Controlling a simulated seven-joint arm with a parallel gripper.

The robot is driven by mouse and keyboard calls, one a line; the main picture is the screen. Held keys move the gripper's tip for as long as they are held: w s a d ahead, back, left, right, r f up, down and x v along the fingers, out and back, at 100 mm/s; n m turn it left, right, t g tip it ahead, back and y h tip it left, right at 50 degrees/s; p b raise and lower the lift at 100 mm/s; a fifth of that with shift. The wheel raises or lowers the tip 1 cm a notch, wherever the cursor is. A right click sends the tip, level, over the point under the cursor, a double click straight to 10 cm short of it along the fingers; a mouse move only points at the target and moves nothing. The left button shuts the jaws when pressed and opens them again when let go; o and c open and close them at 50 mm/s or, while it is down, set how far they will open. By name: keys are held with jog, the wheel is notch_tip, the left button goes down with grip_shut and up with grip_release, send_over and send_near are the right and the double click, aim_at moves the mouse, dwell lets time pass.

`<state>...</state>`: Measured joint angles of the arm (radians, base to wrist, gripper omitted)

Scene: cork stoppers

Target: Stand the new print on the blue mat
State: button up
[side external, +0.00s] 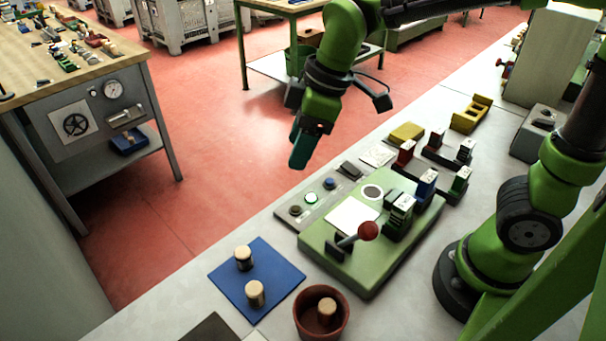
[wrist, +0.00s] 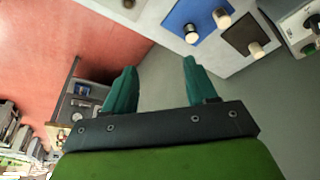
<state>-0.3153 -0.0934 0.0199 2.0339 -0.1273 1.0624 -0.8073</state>
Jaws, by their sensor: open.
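The blue mat (side external: 275,273) lies flat on the light bench, and two pale cork stoppers stand on it, one farther back (side external: 243,258) and one nearer (side external: 255,294). The mat also shows at the top of the wrist view (wrist: 177,22). Another stopper (side external: 327,308) is inside a reddish-brown pot (side external: 301,325). In the wrist view a stopper (wrist: 256,49) stands on a dark mat (wrist: 238,32). I cannot tell which thing is the new print. My gripper (side external: 300,150) is high above the bench's far edge, away from the mat. Its teal fingers are apart and empty in the wrist view (wrist: 160,68).
A green fixture (side external: 340,262) with a red-knobbed lever (side external: 368,231) stands right of the mat. A strip with buttons (side external: 311,198) and several coloured blocks lie behind it. A wooden-topped workbench (side external: 110,58) is at far left. Red floor separates the benches.

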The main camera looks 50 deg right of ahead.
jog(key=s+d+r+m+t, duration=0.2)
jog(key=s+d+m+t, duration=0.2)
jog(key=s+d+m, duration=0.5)
jog(key=d+m, duration=0.2)
jog(key=m, duration=0.2)
jog(key=shift+s+r+h, duration=0.15)
jog(key=shift+h, duration=0.15)
